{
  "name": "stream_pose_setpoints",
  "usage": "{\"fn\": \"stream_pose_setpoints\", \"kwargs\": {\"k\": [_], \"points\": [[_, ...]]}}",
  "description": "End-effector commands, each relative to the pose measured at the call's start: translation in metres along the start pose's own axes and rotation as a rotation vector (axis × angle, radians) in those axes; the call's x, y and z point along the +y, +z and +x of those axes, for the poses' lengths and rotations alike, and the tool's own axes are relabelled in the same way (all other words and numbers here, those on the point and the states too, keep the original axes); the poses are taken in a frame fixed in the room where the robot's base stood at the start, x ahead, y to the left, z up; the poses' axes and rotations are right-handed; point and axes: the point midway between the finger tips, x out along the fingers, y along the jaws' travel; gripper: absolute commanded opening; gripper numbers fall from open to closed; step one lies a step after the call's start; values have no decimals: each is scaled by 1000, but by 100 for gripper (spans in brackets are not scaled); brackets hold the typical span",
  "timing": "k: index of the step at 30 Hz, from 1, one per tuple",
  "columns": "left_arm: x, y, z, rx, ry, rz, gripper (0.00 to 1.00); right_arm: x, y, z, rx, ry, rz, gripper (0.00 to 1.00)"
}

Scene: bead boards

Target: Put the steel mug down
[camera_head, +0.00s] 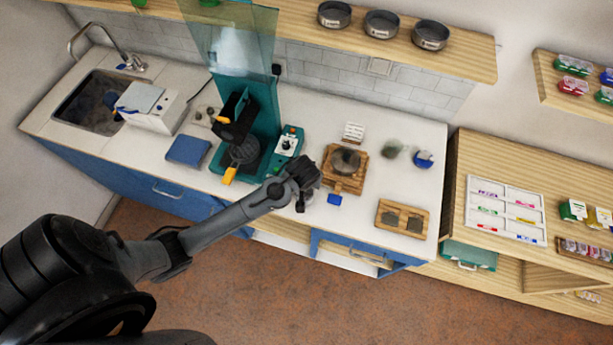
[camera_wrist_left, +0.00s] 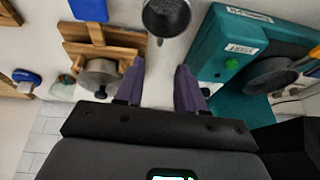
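The steel mug (camera_wrist_left: 167,17) shows at the top of the left wrist view, a grey cup with a dark inside, partly cut off by the frame. It appears to rest on the white counter. My left gripper (camera_wrist_left: 160,65) is open, its two purple fingers apart with nothing between them. The mug lies just beyond the fingertips, roughly in line with the gap. In the head view my left gripper (camera_head: 301,203) is over the counter's front edge, and the mug is mostly hidden beside it. My right gripper is not in view.
A wooden stand (camera_head: 342,182) with a grey round pan and a blue block (camera_head: 334,200) are right of the gripper. A teal control box (camera_head: 289,142) and teal machine (camera_head: 262,125) are left. A wooden tray (camera_head: 402,218) lies further right. Bare counter (camera_head: 365,205) lies between stand and tray.

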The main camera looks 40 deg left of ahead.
Motion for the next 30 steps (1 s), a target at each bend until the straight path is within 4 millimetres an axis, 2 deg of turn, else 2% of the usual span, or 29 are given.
{"fn": "stream_pose_setpoints", "kwargs": {"k": [2, 5, 8, 12, 15, 18, 21, 24, 30], "points": [[0, 2, -8, -1, 3, 5, 38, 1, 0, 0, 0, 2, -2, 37], [3, 16, -19, -13, 21, 41, 38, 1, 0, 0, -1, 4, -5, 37], [7, 44, -37, -31, 63, 124, 38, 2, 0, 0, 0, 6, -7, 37], [6, 93, -75, -53, 138, 282, 38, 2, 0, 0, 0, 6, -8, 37], [0, 121, -105, -58, 182, 388, 38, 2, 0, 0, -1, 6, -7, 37], [-7, 140, -131, -53, 213, 472, 38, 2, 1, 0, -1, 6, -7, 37], [-14, 150, -148, -49, 228, 526, 38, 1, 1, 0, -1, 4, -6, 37], [-17, 155, -157, -44, 235, 554, 38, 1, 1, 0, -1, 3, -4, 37], [-17, 155, -159, -42, 237, 562, 38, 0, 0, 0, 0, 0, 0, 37]]}}
